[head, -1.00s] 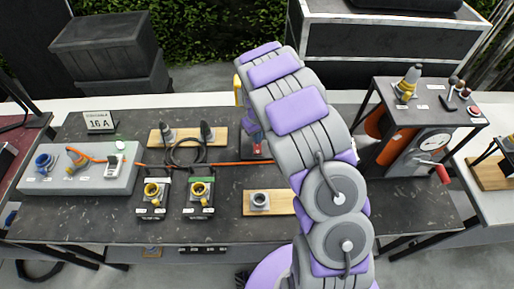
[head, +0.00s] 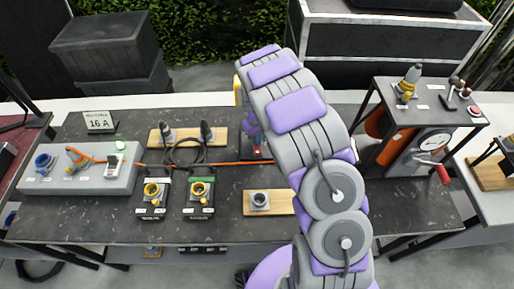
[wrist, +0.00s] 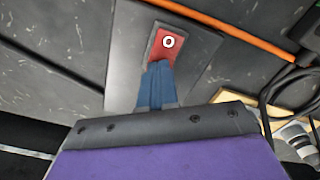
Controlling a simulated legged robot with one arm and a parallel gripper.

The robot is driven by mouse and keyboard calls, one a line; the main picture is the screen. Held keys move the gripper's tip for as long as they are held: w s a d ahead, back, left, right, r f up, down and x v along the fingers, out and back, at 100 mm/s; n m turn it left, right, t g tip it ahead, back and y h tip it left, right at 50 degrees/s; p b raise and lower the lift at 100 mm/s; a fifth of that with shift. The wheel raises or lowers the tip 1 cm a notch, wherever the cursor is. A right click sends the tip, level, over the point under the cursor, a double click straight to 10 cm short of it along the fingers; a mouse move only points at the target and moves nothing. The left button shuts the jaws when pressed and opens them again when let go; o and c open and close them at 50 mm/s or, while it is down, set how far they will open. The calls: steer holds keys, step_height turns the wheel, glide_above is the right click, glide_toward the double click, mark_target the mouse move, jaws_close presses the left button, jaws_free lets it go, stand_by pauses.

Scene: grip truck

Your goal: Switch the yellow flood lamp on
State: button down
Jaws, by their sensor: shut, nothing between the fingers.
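A red rocker switch (wrist: 168,42) marked with a white O sits on a grey plate (wrist: 205,52) in the wrist view. My gripper (wrist: 157,72) has its blue fingers together over the near end of the switch; I cannot tell whether they touch it. In the head view my gripper (head: 250,122) is partly hidden by my arm, just above the red switch (head: 257,152). A yellow edge (head: 237,90), possibly the flood lamp, shows behind my arm; the rest of it is hidden.
An orange cable (head: 228,163) runs across the dark table (head: 110,218) beside the switch plate. Connectors on a wooden board (head: 156,138) and two yellow sockets (head: 200,190) stand to the left. A raised stand (head: 440,112) is at the right.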

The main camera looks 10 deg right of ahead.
steer(key=shift+f, duration=0.25)
steer(key=shift+r, duration=0.15)
steer(key=shift+r+p, duration=1.1)
steer(key=shift+r, duration=2.25)
steer(key=s+d+r+m, duration=0.2)
steer(key=s+r, duration=0.8)
steer(key=r, duration=0.1)
steer(key=s+r, duration=0.3)
steer(key=s, duration=0.7)
steer(key=s+a+r+m+g, duration=0.1)
steer(key=s+r, duration=0.2)
steer(key=s, duration=0.7)
steer(key=s+a+r, duration=0.1)
steer(key=s+r, duration=0.2)
steer(key=s, duration=0.7)
steer(key=shift+m+g, duration=0.4)
